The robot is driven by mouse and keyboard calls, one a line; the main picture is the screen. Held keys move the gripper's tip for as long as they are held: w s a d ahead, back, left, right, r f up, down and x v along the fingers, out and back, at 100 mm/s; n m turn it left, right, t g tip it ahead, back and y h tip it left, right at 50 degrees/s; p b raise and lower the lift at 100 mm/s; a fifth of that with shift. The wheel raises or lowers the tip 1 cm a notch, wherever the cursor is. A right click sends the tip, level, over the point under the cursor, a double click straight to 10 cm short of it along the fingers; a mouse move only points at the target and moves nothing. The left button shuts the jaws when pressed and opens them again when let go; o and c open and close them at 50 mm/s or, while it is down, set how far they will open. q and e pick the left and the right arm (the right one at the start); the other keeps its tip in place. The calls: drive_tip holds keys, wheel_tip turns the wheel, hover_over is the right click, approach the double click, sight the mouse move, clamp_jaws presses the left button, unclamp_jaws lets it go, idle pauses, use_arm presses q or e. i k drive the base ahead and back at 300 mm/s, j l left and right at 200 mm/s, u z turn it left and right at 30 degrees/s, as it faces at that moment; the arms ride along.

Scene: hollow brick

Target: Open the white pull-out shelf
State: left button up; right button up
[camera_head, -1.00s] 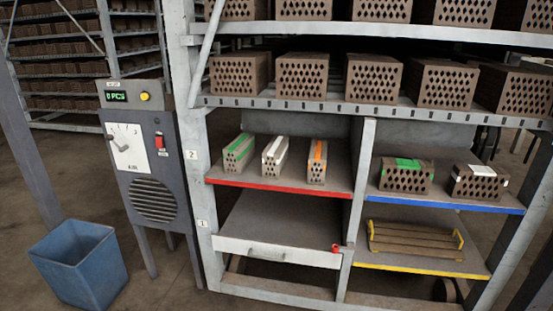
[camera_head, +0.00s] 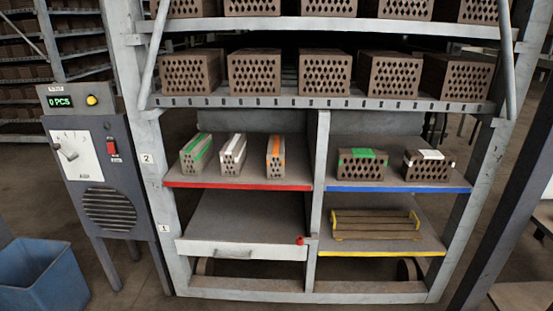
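The white pull-out shelf (camera_head: 242,249) is at the lower left of the rack, under the red-edged shelf. Its white front has a handle (camera_head: 233,253) in the middle and a red knob (camera_head: 300,240) at its right end. Its grey top surface is bare. The front sits roughly in line with the rack's front; I cannot tell exactly how far it is pushed in. Neither of my grippers is in view.
A red-edged shelf (camera_head: 238,185) holds three striped bricks. A blue-edged shelf (camera_head: 398,189) holds two bricks. A yellow carrier (camera_head: 376,224) lies below it. A control box (camera_head: 95,165) and blue bin (camera_head: 42,275) stand left. Floor shows at the right.

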sight(244, 224)
drive_tip(key=i+j, duration=0.4)
drive_tip(key=j, duration=0.15)
drive_tip(key=i+j, duration=0.45)
drive_tip(key=j, duration=0.15)
